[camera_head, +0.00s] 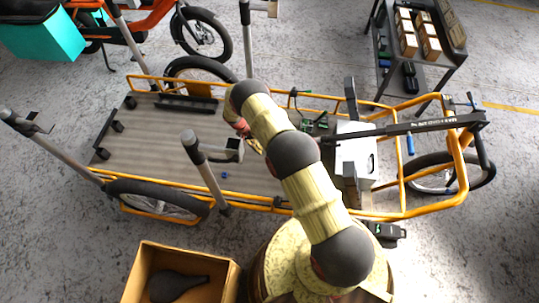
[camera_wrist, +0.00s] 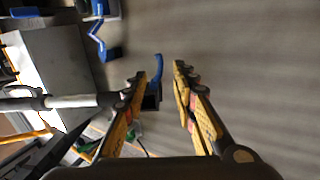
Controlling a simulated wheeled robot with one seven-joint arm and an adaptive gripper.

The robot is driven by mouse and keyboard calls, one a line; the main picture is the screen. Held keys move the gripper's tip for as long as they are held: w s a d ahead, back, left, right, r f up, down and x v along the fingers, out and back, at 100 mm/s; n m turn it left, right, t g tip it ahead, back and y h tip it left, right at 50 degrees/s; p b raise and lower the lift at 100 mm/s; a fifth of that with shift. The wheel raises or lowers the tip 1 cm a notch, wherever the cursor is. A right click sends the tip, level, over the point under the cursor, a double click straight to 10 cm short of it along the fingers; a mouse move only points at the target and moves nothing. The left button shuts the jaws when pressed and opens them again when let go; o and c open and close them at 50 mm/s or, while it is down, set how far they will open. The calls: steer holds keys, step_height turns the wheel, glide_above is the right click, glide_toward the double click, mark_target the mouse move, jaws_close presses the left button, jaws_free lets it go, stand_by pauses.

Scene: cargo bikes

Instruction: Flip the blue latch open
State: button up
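A curved blue latch (camera_wrist: 157,67) stands up from a small black base (camera_wrist: 151,98) in the wrist view. My gripper (camera_wrist: 161,72) is open, with one yellow finger on each side of the latch in the picture. The left finger is close to the latch and overlaps its base; I cannot tell if they touch. The right finger is clear of it. In the head view my arm covers most of the gripper, which is over the cargo bike's grey deck (camera_head: 160,140), and I cannot make out this latch there.
A second blue part (camera_wrist: 101,40) shows at the upper left of the wrist view, by a grey box. Upright grey posts (camera_head: 207,170) rise from the bike's orange frame. A white box (camera_head: 356,155) and a black bar (camera_head: 425,127) are right of my arm.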

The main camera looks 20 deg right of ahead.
steer(key=b+x, duration=0.2)
steer(key=x, duration=0.5)
steer(key=shift+s+d+f, duration=0.1)
steer(key=shift+f, duration=0.1)
steer(key=shift+c, duration=0.3)
jaws_close()
